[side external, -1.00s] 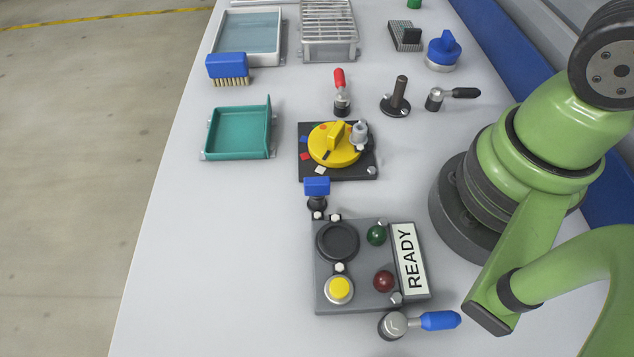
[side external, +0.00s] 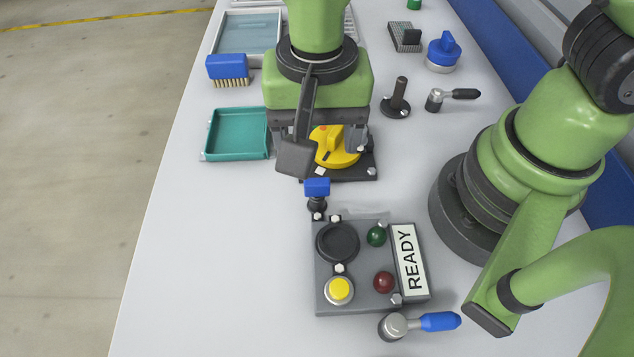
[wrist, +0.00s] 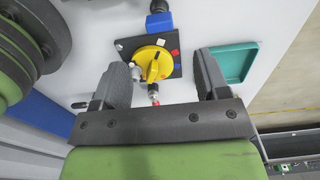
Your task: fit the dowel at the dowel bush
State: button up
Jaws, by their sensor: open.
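My gripper (side external: 330,148) hangs over the black plate with the yellow rotary knob (side external: 334,150). In the wrist view my gripper (wrist: 164,80) has its two fingers wide apart with nothing held between them. The yellow knob (wrist: 152,62) shows just beyond the fingertips. A dark upright post on a round flange (side external: 397,97) stands to the right of my gripper in the side view. I cannot tell for certain which part is the dowel or the dowel bush.
A teal tray (side external: 237,134) lies left of my gripper. A blue-topped part (side external: 317,188) and the grey READY panel (side external: 328,300) are in front. The table's left front is clear.

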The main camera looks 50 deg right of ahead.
aim_at(317, 181)
jog(key=f, duration=0.9)
jog(key=shift+s+a, duration=0.15)
jog(key=shift+a, duration=0.05)
jog(key=c, duration=1)
jog(key=shift+r, duration=0.1)
notch_tip(317, 181, up, 9)
jog(key=shift+r, duration=0.1)
jog(key=w+d+r+m, duration=0.2)
jog(key=d+m, duration=0.4)
jog(key=d, duration=0.6)
jog(key=shift+d, duration=0.2)
